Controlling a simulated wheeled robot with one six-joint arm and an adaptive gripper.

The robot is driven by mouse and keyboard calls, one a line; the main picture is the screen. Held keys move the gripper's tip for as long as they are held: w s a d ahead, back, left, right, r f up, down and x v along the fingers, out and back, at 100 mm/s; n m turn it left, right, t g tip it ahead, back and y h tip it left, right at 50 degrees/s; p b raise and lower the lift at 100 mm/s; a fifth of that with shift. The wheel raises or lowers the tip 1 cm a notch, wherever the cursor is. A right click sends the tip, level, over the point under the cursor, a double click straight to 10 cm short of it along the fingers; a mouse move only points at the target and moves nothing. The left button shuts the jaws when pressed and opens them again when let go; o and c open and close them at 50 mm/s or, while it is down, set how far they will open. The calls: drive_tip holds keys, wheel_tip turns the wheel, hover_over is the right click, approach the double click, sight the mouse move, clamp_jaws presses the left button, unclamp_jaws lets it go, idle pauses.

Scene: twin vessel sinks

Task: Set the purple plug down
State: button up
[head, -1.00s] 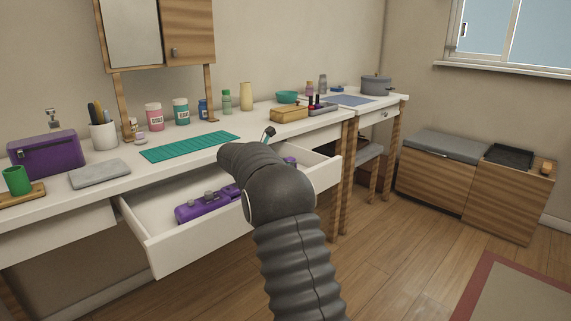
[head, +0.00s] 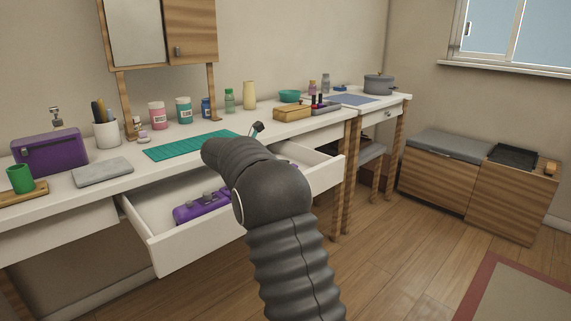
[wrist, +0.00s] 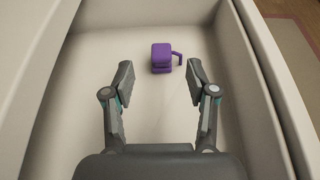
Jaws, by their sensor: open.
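The purple plug (wrist: 161,56) is in the wrist view, a small purple block with a thin bent piece on its right side. It appears to rest on the pale floor of the open drawer (wrist: 85,95). My gripper (wrist: 160,76) is open, with one finger on each side and a clear gap between each finger and the plug. The plug lies a little beyond the fingertips in the picture. In the head view my arm hides the fingers and most of that part of the drawer.
The drawer's front wall (head: 200,246) and side walls surround the gripper. A purple strip-like object (head: 203,206) lies in the drawer's left part. Above, the white counter holds a teal mat (head: 190,145), a wooden box (head: 291,112), jars and bottles. Drawer floor around the plug is clear.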

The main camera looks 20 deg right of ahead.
drive_tip(key=v, duration=0.6)
drive_tip(key=shift+r, duration=0.2)
drive_tip(key=shift+a, duration=0.1)
